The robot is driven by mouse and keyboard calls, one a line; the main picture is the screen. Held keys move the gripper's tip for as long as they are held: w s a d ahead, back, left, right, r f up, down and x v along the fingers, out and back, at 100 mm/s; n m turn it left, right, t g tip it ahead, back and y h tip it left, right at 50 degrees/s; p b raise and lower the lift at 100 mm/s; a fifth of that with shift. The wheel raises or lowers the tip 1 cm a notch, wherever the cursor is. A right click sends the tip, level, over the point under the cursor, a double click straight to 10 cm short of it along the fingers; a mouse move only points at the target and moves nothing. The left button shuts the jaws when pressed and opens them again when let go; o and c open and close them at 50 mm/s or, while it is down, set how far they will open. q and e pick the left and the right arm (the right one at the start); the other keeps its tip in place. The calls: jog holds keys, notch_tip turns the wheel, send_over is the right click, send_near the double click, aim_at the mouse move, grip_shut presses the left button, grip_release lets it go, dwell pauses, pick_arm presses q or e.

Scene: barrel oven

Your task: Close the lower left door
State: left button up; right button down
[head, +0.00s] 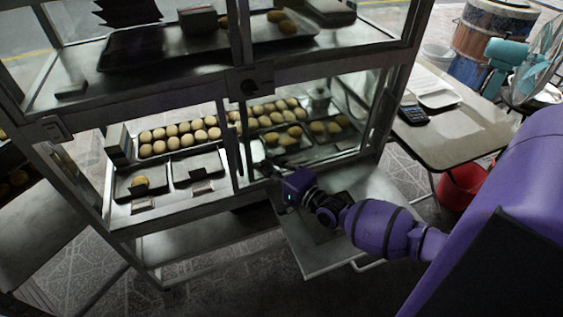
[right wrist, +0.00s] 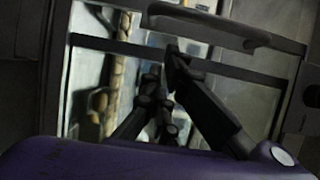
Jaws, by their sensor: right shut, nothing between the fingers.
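The metal display cabinet (head: 185,95) fills the left and middle of the head view, with upper and lower glazed sections. In the lower section, two dark upright frame bars (head: 236,140) stand close together near the middle, left of my gripper. I cannot clearly tell the lower left door's glass from the opening. My right gripper (head: 263,167) is at the front of the lower section, just right of these bars, shut and empty. In the right wrist view its fingers (right wrist: 163,78) point at a framed glass panel (right wrist: 185,47) with a handle (right wrist: 212,24). Contact cannot be told. My left gripper is not visible.
Trays of round breads (head: 180,135) stand inside the lower section. A grey panel with a dark centre (head: 310,262) lies low under my right arm. A side table (head: 465,132) with a calculator (head: 413,115) stands at the right, near a red bucket (head: 462,185) and a fan (head: 535,65).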

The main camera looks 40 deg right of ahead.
jog(key=shift+a+r, duration=0.35)
jog(key=shift+a, duration=0.55)
jog(key=shift+a+f, duration=0.15)
jog(key=shift+a, duration=0.05)
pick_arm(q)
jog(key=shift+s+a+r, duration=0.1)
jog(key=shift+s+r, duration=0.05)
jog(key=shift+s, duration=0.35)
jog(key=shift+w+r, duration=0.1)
pick_arm(e)
jog(key=shift+a, duration=0.1)
